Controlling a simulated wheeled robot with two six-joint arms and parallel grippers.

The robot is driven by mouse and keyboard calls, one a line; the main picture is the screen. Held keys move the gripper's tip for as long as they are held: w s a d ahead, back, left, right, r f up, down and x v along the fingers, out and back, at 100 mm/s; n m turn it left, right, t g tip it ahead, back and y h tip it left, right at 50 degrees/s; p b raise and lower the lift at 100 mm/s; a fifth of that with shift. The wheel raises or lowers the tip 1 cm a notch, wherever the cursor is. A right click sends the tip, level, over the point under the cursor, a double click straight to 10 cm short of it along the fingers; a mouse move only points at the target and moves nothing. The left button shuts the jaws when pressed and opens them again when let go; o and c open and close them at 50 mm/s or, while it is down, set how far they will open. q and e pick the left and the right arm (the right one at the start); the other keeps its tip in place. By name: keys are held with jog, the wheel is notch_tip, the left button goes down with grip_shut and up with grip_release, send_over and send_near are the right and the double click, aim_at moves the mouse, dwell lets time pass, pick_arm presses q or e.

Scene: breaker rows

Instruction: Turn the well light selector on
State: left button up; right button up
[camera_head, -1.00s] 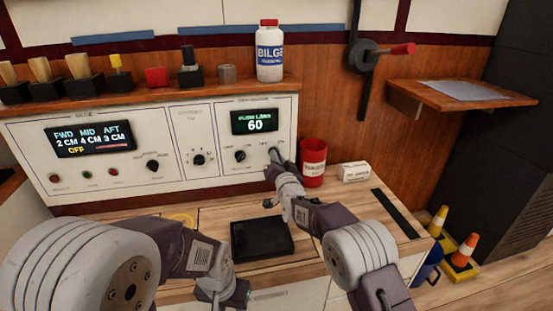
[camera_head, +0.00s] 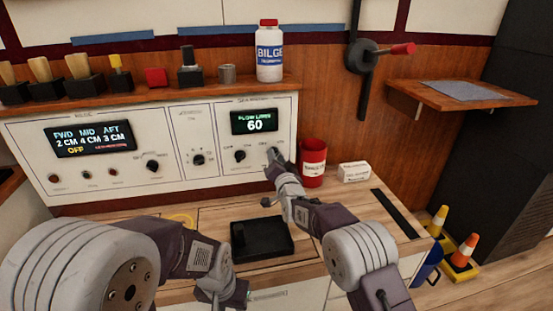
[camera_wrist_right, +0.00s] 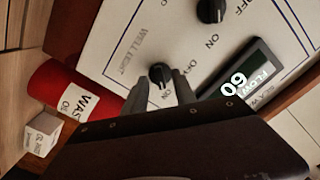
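The well light selector is a small black knob (camera_wrist_right: 160,73) on the white panel, beside the words "WELL LIGHT", in the right wrist view. ON and OFF marks are printed near it; I cannot tell its exact setting. My right gripper (camera_wrist_right: 160,84) has its two fingers apart, one on each side of the knob; I cannot tell whether they touch it. In the head view my right gripper (camera_head: 274,155) is at the panel below the green "60" display and hides the knob. My left gripper (camera_head: 224,290) is low over the counter, its fingers unclear.
Another black knob (camera_head: 240,155) is just left of my right gripper. A red cup (camera_head: 313,165) and a small white box (camera_head: 354,172) stand close to the right. A black tray (camera_head: 262,240) lies on the counter below. A bilge bottle (camera_head: 269,55) stands on the ledge above.

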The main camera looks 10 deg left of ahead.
jog(key=shift+s, duration=0.1)
jog(key=p+v, duration=0.2)
jog(key=v, duration=0.7)
